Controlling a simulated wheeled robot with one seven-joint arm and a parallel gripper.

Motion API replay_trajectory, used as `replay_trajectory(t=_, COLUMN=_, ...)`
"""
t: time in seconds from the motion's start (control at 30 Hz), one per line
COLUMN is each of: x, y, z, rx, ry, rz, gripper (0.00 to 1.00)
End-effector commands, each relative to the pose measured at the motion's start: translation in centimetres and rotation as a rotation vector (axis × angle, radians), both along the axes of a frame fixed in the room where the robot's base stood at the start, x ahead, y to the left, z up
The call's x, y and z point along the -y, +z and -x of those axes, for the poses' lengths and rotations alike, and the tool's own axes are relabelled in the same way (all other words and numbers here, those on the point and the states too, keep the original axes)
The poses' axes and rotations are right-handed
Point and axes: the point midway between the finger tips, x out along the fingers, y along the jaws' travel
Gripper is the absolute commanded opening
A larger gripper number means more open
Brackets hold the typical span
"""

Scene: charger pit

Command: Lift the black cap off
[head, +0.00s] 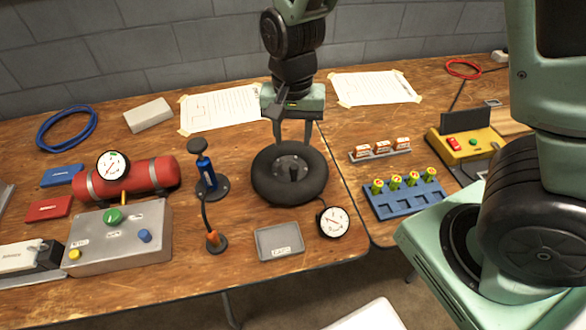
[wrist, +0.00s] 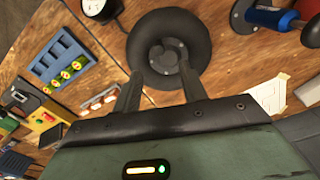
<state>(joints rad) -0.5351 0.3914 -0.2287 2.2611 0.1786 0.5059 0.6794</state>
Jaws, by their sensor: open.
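The black cap (head: 294,173) is a small dark upright piece on the grey hub of the black tyre (head: 262,187), which lies flat on the wooden bench. In the wrist view the tyre (wrist: 200,35) fills the top middle, and the cap is hard to tell from the dark hub (wrist: 168,58). My gripper (head: 293,144) is open and points down over the tyre's far side, behind the cap in the head view. In the wrist view its two fingers (wrist: 160,72) are spread with nothing between them, the hub showing just beyond the tips.
A blue hand pump (head: 205,172) with a hose stands left of the tyre. A round gauge (head: 333,222) and a grey tray (head: 280,241) sit in front. A blue rack (head: 395,205) is to the right. A red tank (head: 140,180) and grey control box (head: 120,245) are at left.

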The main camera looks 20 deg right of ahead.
Motion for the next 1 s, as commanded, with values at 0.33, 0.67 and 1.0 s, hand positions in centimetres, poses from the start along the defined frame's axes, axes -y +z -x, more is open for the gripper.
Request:
replay_trajectory(t=0.33, x=0.0, y=-4.0, z=0.0, rx=0.000, ry=0.001, rz=0.000, gripper=0.42)
replay_trajectory(t=0.67, x=0.3, y=-8.3, z=0.0, rx=-0.002, ry=0.001, rz=0.000, gripper=0.42)
replay_trajectory(t=1.0, x=0.3, y=-9.0, z=-0.1, rx=0.001, ry=0.001, rz=-0.002, gripper=0.42)
